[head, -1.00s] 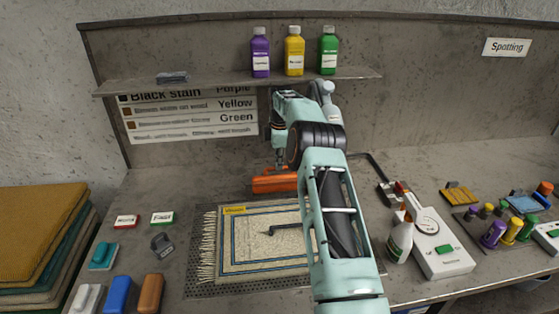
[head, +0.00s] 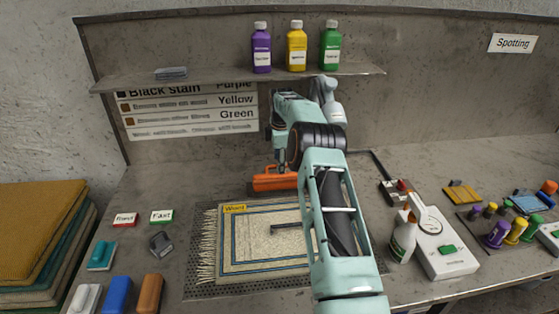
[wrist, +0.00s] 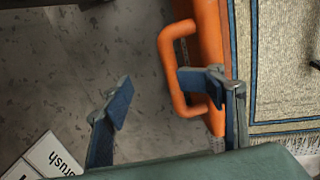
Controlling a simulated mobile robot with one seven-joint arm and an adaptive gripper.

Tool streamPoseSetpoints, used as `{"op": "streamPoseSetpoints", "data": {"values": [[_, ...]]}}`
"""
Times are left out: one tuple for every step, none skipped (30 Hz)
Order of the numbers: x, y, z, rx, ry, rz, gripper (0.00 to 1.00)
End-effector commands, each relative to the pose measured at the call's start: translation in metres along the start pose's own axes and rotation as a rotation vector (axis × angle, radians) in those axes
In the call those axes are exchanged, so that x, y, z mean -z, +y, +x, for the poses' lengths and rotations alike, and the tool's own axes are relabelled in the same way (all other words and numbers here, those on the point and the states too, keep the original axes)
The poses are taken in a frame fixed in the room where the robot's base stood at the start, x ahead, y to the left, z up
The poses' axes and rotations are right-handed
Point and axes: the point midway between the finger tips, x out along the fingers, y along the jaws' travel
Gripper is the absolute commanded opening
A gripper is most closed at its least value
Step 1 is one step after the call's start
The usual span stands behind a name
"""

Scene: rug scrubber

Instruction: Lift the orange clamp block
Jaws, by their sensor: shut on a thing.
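The orange clamp block (head: 274,183) is a long bar at the back edge of the rug (head: 228,258). In the wrist view the block (wrist: 211,40) stands upright in the picture, with a looped orange handle (wrist: 169,70) on its left side. My gripper (head: 281,168) is at the top of the block. In the wrist view one blue finger of my gripper (wrist: 157,92) crosses the handle loop and the other lies on its outer side, with the handle's bar between them. My gripper is shut on the block. Whether the block is clear of the bench cannot be told.
A shelf (head: 205,82) with purple, yellow and green bottles overhangs the back. A spray bottle (head: 403,238) and a white device (head: 445,258) stand right of my arm. Brushes lie at the front left.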

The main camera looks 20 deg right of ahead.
Motion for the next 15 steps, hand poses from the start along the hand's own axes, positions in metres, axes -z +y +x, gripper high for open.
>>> {"op": "streamPoseSetpoints", "data": {"values": [[-0.002, 0.008, -0.003, -0.025, -0.002, 0.002, 0.34], [-0.002, 0.008, -0.004, -0.026, -0.002, 0.002, 0.34], [-0.002, 0.009, -0.005, -0.027, -0.002, 0.002, 0.34], [-0.002, 0.009, -0.005, -0.028, -0.002, 0.002, 0.34], [-0.002, 0.009, -0.005, -0.029, -0.002, 0.003, 0.34], [-0.002, 0.010, -0.006, -0.030, -0.002, 0.003, 0.34], [-0.002, 0.010, -0.007, -0.030, -0.001, 0.003, 0.34], [-0.002, 0.010, -0.009, -0.031, -0.001, 0.003, 0.34], [-0.002, 0.010, -0.011, -0.032, -0.001, 0.003, 0.34], [-0.002, 0.011, -0.014, -0.033, -0.001, 0.003, 0.34], [-0.002, 0.011, -0.018, -0.034, -0.001, 0.003, 0.33], [-0.002, 0.011, -0.024, -0.035, -0.001, 0.003, 0.31], [-0.002, 0.011, -0.029, -0.034, -0.001, 0.003, 0.29], [-0.002, 0.010, -0.034, -0.034, -0.001, 0.003, 0.29], [-0.002, 0.009, -0.041, -0.033, -0.001, 0.003, 0.29]]}}
